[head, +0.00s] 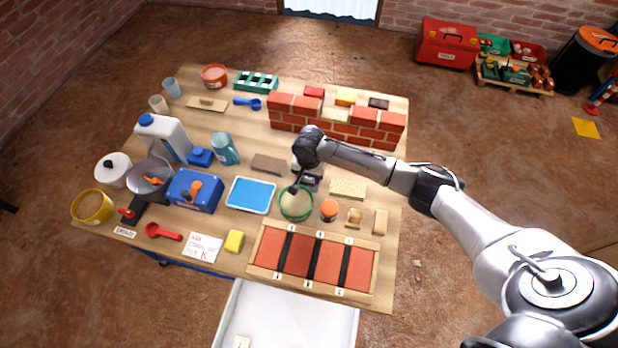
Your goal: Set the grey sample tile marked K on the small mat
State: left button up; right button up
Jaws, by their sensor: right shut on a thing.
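My right gripper (294,189) points down over a green-rimmed round dish (297,215) in the middle of the table. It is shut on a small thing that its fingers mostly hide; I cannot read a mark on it. I cannot make out a grey tile with a K anywhere. A paper note (203,247) at the front left carries a large K. A flat brown-grey rectangle (268,163) lies behind the dish and may be the small mat, but I cannot be sure. My left gripper is out of view.
A wooden frame with red panels and black strips (272,248) lies in front of the dish. A blue tray (250,195) is left of it, an orange-topped jar (329,208) right. A brick wall (335,125) stands behind. An open white drawer (285,315) juts from the front.

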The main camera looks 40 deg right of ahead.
jog(key=shift+f, duration=0.1)
jog(key=shift+f, duration=0.15)
jog(key=o, duration=0.9)
jog(key=shift+c, duration=0.2)
notch_tip(320, 180, up, 12)
jog(key=p, duration=0.5)
